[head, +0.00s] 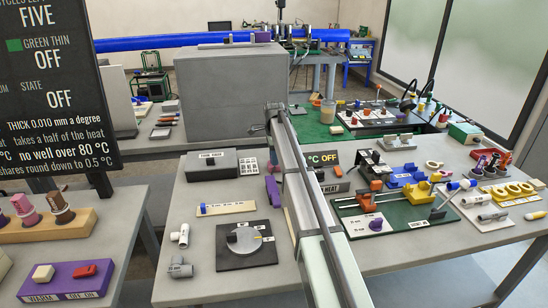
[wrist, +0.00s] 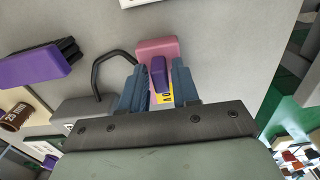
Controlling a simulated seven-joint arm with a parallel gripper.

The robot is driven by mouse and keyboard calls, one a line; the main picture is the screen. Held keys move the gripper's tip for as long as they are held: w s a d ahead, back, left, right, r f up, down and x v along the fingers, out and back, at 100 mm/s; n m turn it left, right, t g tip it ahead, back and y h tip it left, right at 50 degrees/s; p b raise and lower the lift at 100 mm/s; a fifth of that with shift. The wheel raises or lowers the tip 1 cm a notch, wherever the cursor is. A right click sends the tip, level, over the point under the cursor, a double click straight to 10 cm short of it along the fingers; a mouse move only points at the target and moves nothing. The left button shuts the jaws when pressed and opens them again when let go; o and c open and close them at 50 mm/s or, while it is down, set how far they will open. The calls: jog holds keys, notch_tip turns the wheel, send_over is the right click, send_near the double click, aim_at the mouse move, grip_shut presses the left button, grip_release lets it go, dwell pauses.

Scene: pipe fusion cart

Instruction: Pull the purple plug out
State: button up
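The purple plug (wrist: 159,73) stands out from a pink block (wrist: 168,48) in the wrist view. A yellow label (wrist: 165,97) with dark marks shows beside the plug, partly hidden by my gripper. My gripper (wrist: 156,80) is open, with one blue-grey finger on each side of the plug. A gap shows between the plug and each finger, so it does not look gripped. In the head view my arm crosses the middle of the table, and I cannot make out the plug or the fingertips there.
A purple block with black bristles (wrist: 38,66) lies left of the gripper in the wrist view.

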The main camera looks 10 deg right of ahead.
grip_shut()
jog(key=shift+r, duration=1.35)
jog(key=shift+o, duration=1.4)
grip_release()
notch_tip(320, 180, up, 14)
jog(key=shift+f, duration=0.1)
